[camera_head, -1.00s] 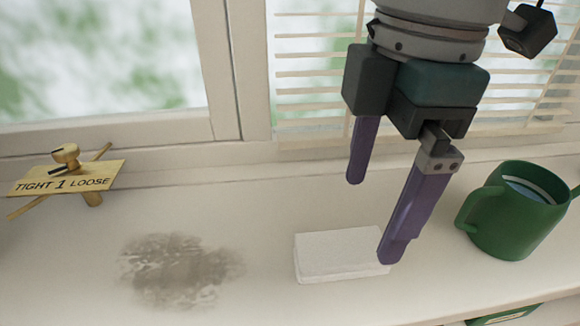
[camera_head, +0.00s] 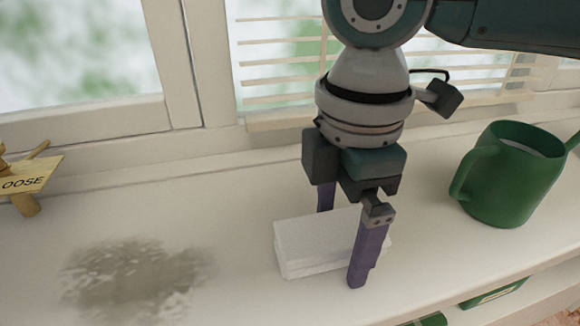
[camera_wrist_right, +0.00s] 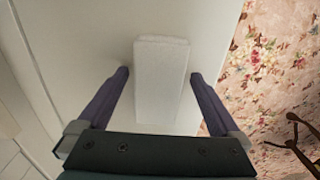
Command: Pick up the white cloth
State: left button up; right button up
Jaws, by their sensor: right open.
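The white cloth (camera_head: 312,245) is a folded rectangular block lying on the pale window sill. My right gripper (camera_head: 342,245) is lowered over it, fingers pointing down, one finger at the far side and one at the near side. In the right wrist view the cloth (camera_wrist_right: 161,80) lies between the two open purple fingers of the gripper (camera_wrist_right: 160,76), with a gap on each side. The near finger hides part of the cloth in the head view. My left gripper is not in view.
A green watering can or mug (camera_head: 512,178) stands on the sill to the right. A dark smudge (camera_head: 135,275) marks the sill at left. A wooden sign (camera_head: 28,183) is at the far left. The window blinds (camera_head: 280,60) are behind the arm. Floral wallpaper (camera_wrist_right: 265,65) shows beyond the sill edge.

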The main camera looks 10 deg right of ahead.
aim_at(340, 229)
jog(key=c, duration=1.4)
jog(key=shift+o, duration=0.2)
notch_tip(340, 229, up, 20)
jog(key=p, duration=0.4)
jog(key=shift+p, duration=0.4)
